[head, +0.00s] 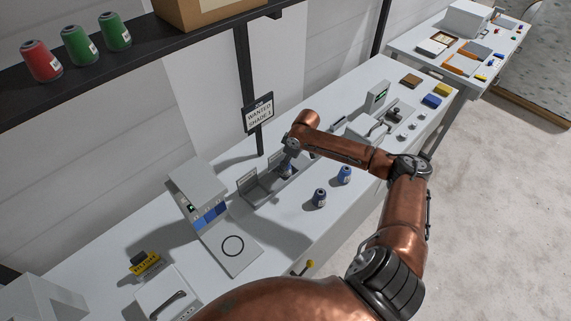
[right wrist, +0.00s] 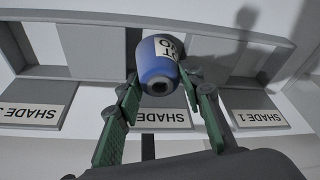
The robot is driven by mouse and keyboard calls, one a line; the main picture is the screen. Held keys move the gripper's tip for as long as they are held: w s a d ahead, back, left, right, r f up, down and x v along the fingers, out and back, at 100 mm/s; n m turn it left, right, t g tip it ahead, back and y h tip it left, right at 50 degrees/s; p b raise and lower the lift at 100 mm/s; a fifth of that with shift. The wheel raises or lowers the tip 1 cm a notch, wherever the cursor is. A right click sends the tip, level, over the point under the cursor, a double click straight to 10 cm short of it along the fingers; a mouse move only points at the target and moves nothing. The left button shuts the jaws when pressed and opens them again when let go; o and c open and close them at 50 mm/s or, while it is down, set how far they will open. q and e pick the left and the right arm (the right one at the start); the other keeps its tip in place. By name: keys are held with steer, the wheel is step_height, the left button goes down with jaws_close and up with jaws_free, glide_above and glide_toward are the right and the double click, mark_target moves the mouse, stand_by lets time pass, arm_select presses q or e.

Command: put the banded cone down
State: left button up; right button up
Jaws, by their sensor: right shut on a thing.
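A blue cone of thread (right wrist: 159,65) with a white label is between the green-padded fingers of my right gripper (right wrist: 160,105) in the right wrist view. I cannot make out a band on it. In the head view my right gripper (head: 289,153) is over the grey rack (head: 262,193), with the blue cone (head: 287,170) just below it. In the wrist view the cone shows in front of the middle compartment, between plates SHADE 3 (right wrist: 31,115) and SHADE 1 (right wrist: 257,119). I cannot tell whether it touches the rack. My left gripper is out of view.
A dark blue cone (head: 319,198) and a blue cone (head: 344,175) stand on the table (head: 290,236) in front of the rack. A sign (head: 259,114) reads WANTED SHADE 1. A swatch stand (head: 195,187) is left of the rack. Red and green cones stand on the shelf (head: 150,42).

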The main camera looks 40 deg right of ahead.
steer(key=shift+f, duration=0.35)
steer(key=o, duration=1.3)
steer(key=shift+f, duration=0.1)
steer(key=v, duration=1.2)
